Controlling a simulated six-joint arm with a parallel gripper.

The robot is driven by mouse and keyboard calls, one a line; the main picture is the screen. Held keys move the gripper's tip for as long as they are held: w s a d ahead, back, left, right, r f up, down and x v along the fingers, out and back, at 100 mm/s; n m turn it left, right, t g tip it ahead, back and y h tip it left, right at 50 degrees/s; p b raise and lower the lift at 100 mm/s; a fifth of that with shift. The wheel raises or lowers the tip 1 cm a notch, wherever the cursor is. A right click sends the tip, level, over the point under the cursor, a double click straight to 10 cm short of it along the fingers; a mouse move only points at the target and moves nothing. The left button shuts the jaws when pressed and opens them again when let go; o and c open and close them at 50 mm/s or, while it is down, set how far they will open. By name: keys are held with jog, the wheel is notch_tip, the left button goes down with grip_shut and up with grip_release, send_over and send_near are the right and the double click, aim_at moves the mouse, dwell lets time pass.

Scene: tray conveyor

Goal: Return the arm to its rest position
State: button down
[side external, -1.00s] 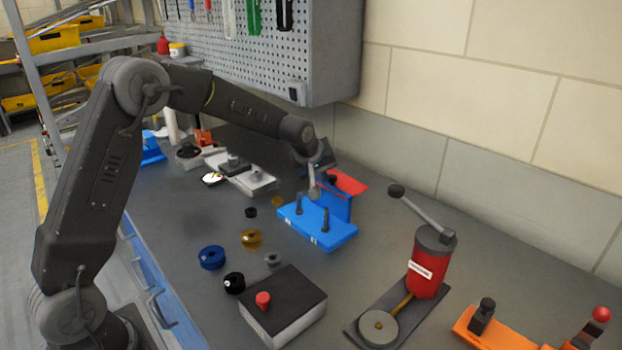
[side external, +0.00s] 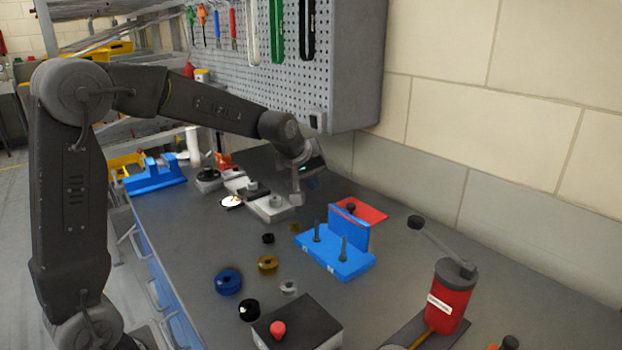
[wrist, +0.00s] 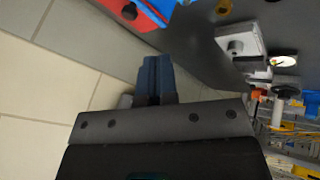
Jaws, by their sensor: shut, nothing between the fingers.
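My gripper (side external: 297,197) hangs above the bench in the side view, just behind and left of the blue fixture with two pegs (side external: 335,260). In the wrist view the two fingers of my gripper (wrist: 155,62) are together, with nothing between them. The gripper is apart from the fixture and from the grey block (side external: 270,209) near it, as far as the side view shows.
A red tray (side external: 362,210) lies behind the fixture. Blue (side external: 228,282), amber (side external: 267,265) and black (side external: 248,309) rings lie in front. A red press (side external: 450,297) stands right, a red-button box (side external: 310,335) at front. The pegboard cabinet (side external: 355,60) stands behind.

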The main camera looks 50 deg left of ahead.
jog(key=s+d+m, duration=0.3)
jog(key=s+m, duration=0.1)
jog(key=s, duration=0.5)
jog(key=s+d+r+m+h, duration=0.1)
jog(key=s+d+m, duration=0.2)
jog(key=s, duration=0.6)
jog(key=s+d+m+g, duration=0.1)
jog(key=s+d+m, duration=0.3)
jog(key=s, duration=0.5)
jog(key=shift+s+d+r+m, duration=0.15)
jog(key=shift+d+r+m, duration=0.15)
jog(key=shift+d, duration=0.45)
